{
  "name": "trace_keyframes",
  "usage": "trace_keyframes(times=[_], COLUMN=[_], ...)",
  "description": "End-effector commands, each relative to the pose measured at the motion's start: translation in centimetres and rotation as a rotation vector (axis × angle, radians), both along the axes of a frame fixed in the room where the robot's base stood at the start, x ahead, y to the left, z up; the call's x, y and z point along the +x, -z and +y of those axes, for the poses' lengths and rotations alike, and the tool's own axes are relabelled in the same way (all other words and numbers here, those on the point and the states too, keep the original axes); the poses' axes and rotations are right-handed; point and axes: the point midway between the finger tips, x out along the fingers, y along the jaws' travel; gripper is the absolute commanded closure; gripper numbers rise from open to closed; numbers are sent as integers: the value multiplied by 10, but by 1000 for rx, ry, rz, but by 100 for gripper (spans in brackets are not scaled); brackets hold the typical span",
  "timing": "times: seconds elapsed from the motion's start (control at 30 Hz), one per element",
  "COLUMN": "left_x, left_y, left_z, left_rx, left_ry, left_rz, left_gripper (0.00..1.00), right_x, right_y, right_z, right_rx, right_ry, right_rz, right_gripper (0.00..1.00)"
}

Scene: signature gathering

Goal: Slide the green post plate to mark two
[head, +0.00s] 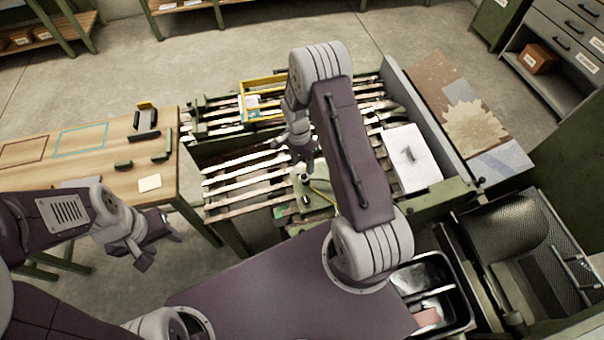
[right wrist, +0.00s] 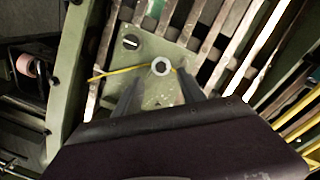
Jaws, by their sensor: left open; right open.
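The green post plate (right wrist: 158,95) lies on the slatted bed, with a round pale-topped post (right wrist: 161,66) and a black-and-white knob (right wrist: 131,42) on it. A yellow strip crosses it beside the post. In the head view the plate (head: 316,199) is partly hidden by my right arm. My right gripper (right wrist: 160,76) is open above the plate, its fingers on either side of the post in the picture; I cannot tell whether they touch it. It also shows in the head view (head: 308,164). My left gripper (head: 160,250) is open and empty, left of the bed. I cannot make out mark two.
A yellow tray (head: 262,84) and a white stack (head: 411,158) with a dark mark rest on the bed. A black bin (head: 435,280) stands at lower right.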

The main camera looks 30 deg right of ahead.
Motion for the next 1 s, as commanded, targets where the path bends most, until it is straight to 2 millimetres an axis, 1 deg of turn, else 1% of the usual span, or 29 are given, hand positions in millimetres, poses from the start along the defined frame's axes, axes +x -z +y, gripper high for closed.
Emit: trace_keyframes(times=[0.07,0.13,0.4,0.5,0.63,0.83,0.87,0.9,0.97,1.0], left_x=[0,0,0,0,0,0,0,0,0,0], left_y=[0,-1,-7,-8,-8,-8,-7,-7,-7,-7], left_z=[0,0,0,0,0,0,0,0,0,0], left_rx=[0,0,0,0,0,0,0,0,0,0], left_ry=[0,0,0,0,0,0,0,0,0,0], left_rz=[0,0,0,0,0,0,0,0,0,0], left_gripper=[52,52,52,52,52,52,52,52,52,52], right_x=[0,-2,-7,-8,-8,-8,-8,-8,-8,-8], right_y=[4,14,68,81,89,90,90,90,90,90], right_z=[0,0,-2,-3,-3,-3,-3,-3,-3,-3], right_rx=[0,1,0,1,1,0,0,0,0,0], right_ry=[-1,-1,-2,-2,-2,-3,-3,-3,-3,-3], right_rz=[1,4,2,1,-1,-2,-2,-2,-1,-2], right_gripper=[52,52,52,52,52,52,55,66,83,94])
